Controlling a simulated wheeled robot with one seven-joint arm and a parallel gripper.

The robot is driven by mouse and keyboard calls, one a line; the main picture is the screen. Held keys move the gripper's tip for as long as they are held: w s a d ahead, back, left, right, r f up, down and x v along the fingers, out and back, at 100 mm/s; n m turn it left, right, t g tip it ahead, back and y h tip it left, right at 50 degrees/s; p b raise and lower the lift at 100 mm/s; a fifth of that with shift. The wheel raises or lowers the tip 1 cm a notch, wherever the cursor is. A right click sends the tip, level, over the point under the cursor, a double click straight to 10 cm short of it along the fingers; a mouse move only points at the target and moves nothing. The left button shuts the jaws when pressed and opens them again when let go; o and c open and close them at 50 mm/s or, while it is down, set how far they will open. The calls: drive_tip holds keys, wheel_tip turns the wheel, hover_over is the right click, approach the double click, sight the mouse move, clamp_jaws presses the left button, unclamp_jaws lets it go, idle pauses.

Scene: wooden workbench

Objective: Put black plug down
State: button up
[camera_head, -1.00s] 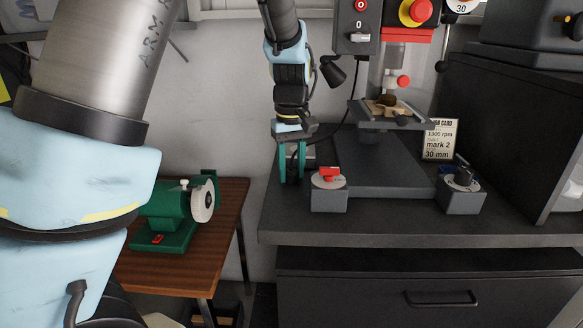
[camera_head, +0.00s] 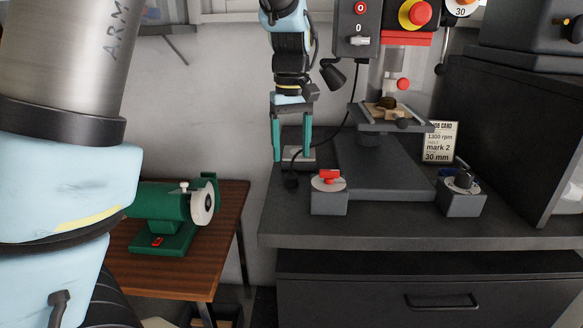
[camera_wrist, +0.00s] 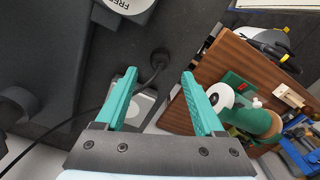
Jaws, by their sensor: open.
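The black plug (camera_head: 291,182) rests on the dark bench top near its left edge, with its black cord running up behind it. It also shows in the wrist view (camera_wrist: 160,56), just beyond and between my fingertips. My gripper (camera_head: 291,158) has teal fingers spread wide and empty. It is above the plug and apart from it. In the wrist view my gripper (camera_wrist: 160,73) is open, with the cord passing between the fingers. A pale socket plate (camera_head: 300,154) lies behind the plug, partly hidden by my fingers.
A grey box with a red switch (camera_head: 329,192) stands just right of the plug. The drill press base (camera_head: 385,170) is behind it, and another grey knob box (camera_head: 461,195) is farther right. A green grinder (camera_head: 170,215) sits on the lower wooden table at left.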

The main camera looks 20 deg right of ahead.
sight(291, 174)
wheel_tip(291, 174, up, 7)
drive_tip(key=w+a+f, duration=0.1)
drive_tip(key=a+f, duration=0.3)
drive_tip(key=a, duration=0.5)
drive_tip(key=w+a+f, duration=0.2)
drive_tip(key=a+f, duration=0.3)
drive_tip(key=a, duration=0.3)
drive_tip(key=s+a+f, duration=0.3)
drive_tip(key=a, duration=0.3)
drive_tip(key=s+a+f+t, duration=0.1)
drive_tip(key=s+a+f, duration=0.2)
drive_tip(key=a, duration=0.4)
drive_tip(key=shift+s+f+m+t, duration=0.15)
drive_tip(key=shift+s+m+t, duration=0.2)
drive_tip(key=shift+s, duration=0.2)
drive_tip(key=shift+a, duration=0.1)
